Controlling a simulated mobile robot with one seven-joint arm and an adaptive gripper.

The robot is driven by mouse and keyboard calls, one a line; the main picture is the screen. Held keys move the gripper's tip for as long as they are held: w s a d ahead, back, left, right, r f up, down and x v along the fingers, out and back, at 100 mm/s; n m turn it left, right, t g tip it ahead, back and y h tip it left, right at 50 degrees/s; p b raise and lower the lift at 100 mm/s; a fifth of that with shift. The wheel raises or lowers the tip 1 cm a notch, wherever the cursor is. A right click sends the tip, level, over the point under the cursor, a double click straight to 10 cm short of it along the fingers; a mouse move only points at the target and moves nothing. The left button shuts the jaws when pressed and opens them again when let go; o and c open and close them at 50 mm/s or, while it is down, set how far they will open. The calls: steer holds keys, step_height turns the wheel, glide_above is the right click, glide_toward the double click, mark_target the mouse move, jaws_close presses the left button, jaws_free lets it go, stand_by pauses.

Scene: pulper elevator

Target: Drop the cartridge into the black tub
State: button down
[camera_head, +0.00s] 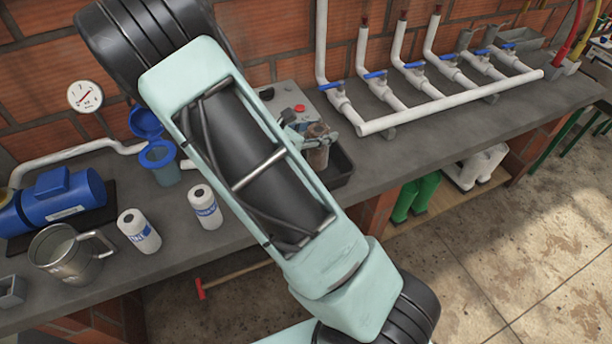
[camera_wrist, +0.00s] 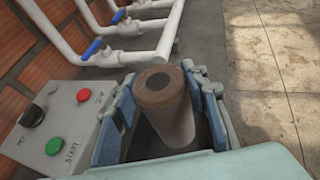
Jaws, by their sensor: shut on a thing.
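The cartridge, a brown cylinder with a dark round centre on its end, stands out in the wrist view (camera_wrist: 165,105). My gripper (camera_wrist: 170,110) is shut on it, with a blue-grey finger on each side. In the head view my gripper (camera_head: 312,140) and the cartridge (camera_head: 318,152) are small and partly hidden by my arm. The black tub (camera_head: 341,165) sits on the grey counter, with the cartridge above or at its near side. In the wrist view a dark area behind the cartridge seems to be the tub, mostly hidden.
A control box (camera_wrist: 60,130) with red, green and black controls stands left of my gripper. White pipes with blue valves (camera_head: 420,100) run behind. White bottles (camera_head: 205,207), a metal mug (camera_head: 65,254) and a blue cup-shaped housing (camera_head: 160,162) stand on the counter at left.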

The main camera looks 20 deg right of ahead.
steer(key=shift+w+f+b, duration=0.1)
steer(key=shift+f+b, duration=2)
steer(key=shift+f, duration=0.8)
steer(key=c, duration=1)
jaws_free()
steer(key=shift+c, duration=0.2)
steer(key=v, duration=1.2)
